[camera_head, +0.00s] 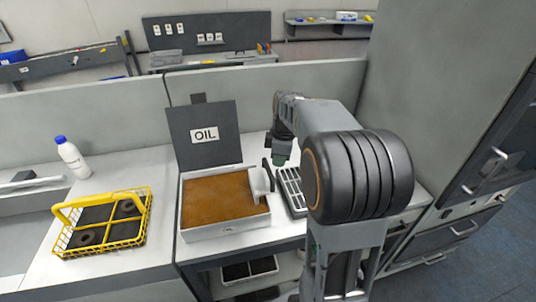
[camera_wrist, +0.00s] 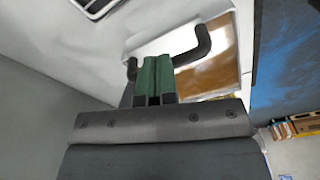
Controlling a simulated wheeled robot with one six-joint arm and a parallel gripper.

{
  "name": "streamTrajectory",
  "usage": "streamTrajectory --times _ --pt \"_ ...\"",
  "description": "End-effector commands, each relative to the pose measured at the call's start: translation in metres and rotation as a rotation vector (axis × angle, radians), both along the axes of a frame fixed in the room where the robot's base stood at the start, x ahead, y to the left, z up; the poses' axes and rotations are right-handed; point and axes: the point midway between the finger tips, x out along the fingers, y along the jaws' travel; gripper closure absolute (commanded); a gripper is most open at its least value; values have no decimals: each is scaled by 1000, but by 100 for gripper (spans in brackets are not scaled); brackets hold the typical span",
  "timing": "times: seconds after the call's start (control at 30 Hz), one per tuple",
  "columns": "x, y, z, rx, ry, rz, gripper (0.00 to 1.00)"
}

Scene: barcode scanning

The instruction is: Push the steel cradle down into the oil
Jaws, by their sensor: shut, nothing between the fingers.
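The oil tub (camera_head: 226,232) is a white box filled with brown oil (camera_head: 215,198), its dark lid (camera_head: 200,150) marked OIL standing up behind. A pale grey steel part, apparently the cradle (camera_head: 260,184), sits at the tub's right end with a black handle (camera_head: 267,172). Much of the cradle is hidden or too small to make out. In the wrist view the black handle (camera_wrist: 195,48) shows just beyond my gripper (camera_wrist: 155,62), with the brown oil (camera_wrist: 218,58) behind. My gripper's green fingers are shut and empty; in the head view the gripper (camera_head: 280,161) is above the tub's right side. Contact with the handle is unclear.
A slotted grey rack (camera_head: 291,190) stands directly right of the tub. A yellow wire basket (camera_head: 103,222) with dark compartments stands on the bench to the left. A white bottle with a blue cap (camera_head: 72,158) is behind it. A tall cabinet (camera_head: 470,130) closes the right side.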

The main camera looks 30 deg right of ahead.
Motion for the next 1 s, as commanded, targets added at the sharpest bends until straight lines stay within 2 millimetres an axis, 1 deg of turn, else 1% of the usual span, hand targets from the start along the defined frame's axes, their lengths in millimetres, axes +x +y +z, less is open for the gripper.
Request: streamTrajectory --times 0.17,0.27,0.37,0.7,0.83,1.0 --pt "0 0 4 -1 -1 0 100" --pt "0 -1 14 -1 -4 0 100" --pt "-1 -3 31 -2 -5 0 100" --pt "-4 -9 98 -2 -2 -1 100" --pt "-6 -10 116 -1 -2 -1 100" --pt "-6 -11 131 -1 -1 0 100"
